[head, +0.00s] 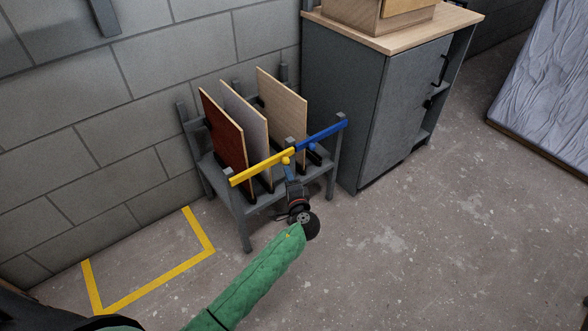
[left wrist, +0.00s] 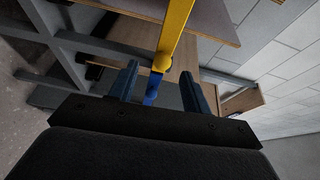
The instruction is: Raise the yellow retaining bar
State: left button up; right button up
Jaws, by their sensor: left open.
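The yellow retaining bar (head: 258,169) lies across the front of a grey rack (head: 245,205), in front of the upright boards. It slopes up to the right, with its right end by a blue bar (head: 322,134). My left gripper (head: 289,172) is open just below and in front of where the two bars meet. In the left wrist view the yellow bar (left wrist: 175,32) comes down from the top to a round yellow knob, and my open fingers (left wrist: 160,85) stand either side of the blue piece (left wrist: 153,88) beneath it. I cannot tell whether they touch. My right gripper is out of view.
A dark red board (head: 222,130), a grey board (head: 247,125) and a light wood board (head: 283,110) stand in the rack. A grey cabinet (head: 365,110) stands close on the right. Yellow floor tape (head: 150,288) lies at left. The floor at right is clear.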

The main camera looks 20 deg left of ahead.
aim_at(286, 161)
pick_arm(q)
jog(key=shift+m+t, duration=0.3)
jog(key=shift+w+d+x, duration=0.1)
jog(key=shift+d+x, duration=0.05)
jog(key=shift+x, duration=1.25)
jog(key=shift+w+d+x, duration=0.1)
jog(key=shift+d+x, duration=0.05)
jog(key=shift+x, duration=1.2)
jog(key=shift+w+d+x, duration=0.1)
jog(key=shift+x, duration=1.3)
jog(key=shift+s+r, duration=0.1)
grip_shut()
